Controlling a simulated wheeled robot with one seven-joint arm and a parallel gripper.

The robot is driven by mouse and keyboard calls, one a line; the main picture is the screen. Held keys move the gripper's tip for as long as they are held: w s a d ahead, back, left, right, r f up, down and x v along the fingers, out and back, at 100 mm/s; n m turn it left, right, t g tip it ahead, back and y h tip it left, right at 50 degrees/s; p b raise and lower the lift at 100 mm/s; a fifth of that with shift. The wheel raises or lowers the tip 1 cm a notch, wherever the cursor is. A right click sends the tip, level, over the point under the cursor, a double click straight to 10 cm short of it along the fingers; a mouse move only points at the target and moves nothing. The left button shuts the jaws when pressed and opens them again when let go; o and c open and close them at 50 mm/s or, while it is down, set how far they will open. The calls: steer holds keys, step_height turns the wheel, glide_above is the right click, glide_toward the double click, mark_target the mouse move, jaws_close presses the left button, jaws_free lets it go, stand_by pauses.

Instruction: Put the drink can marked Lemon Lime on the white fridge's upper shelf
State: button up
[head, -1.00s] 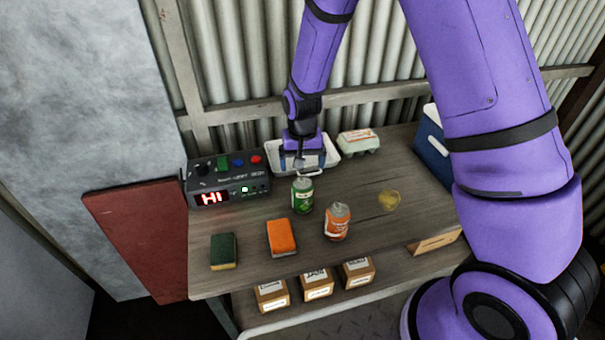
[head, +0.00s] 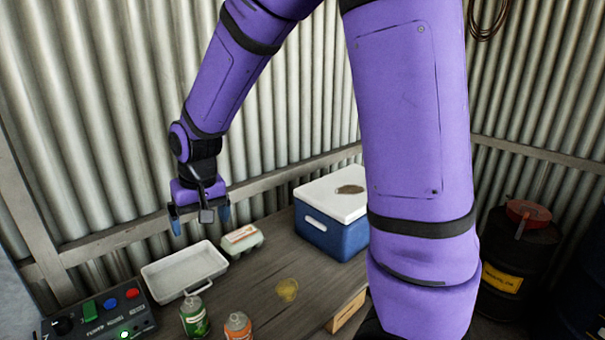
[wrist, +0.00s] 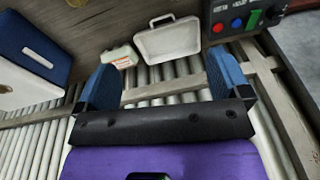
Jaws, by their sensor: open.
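A green can (head: 195,316) stands upright on the wooden bench at the bottom of the head view; its lettering is too small to read. An orange can (head: 238,326) stands to its right, partly cut off by the frame edge. My gripper (head: 200,219) is open and empty, held in the air above and behind the cans, near the corrugated wall. Its two blue fingers stand wide apart in the wrist view (wrist: 163,85), with nothing between them. No white fridge is visible in the current views.
A white tray (head: 158,274), an egg carton (head: 242,241) and a blue cooler with a white lid (head: 330,236) stand along the back of the bench (head: 262,318). A control box (head: 100,316) is at left. A dark drum (head: 515,265) stands at right.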

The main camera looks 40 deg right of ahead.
steer(key=s+d+r+t, duration=0.1)
steer(key=s+d+r, duration=0.3)
steer(key=s+r, duration=0.3)
steer(key=s+d+r+n+t, duration=0.1)
steer(key=s+d+r, duration=0.3)
steer(key=s+r, duration=0.4)
steer(key=s+t, duration=0.1)
steer(key=s, duration=0.6)
steer(key=shift+r+t+h, duration=0.25)
steer(key=shift+t+h, duration=0.05)
steer(key=shift+o, duration=0.4)
steer(key=shift+s, duration=0.45)
steer(key=shift+w, duration=0.1)
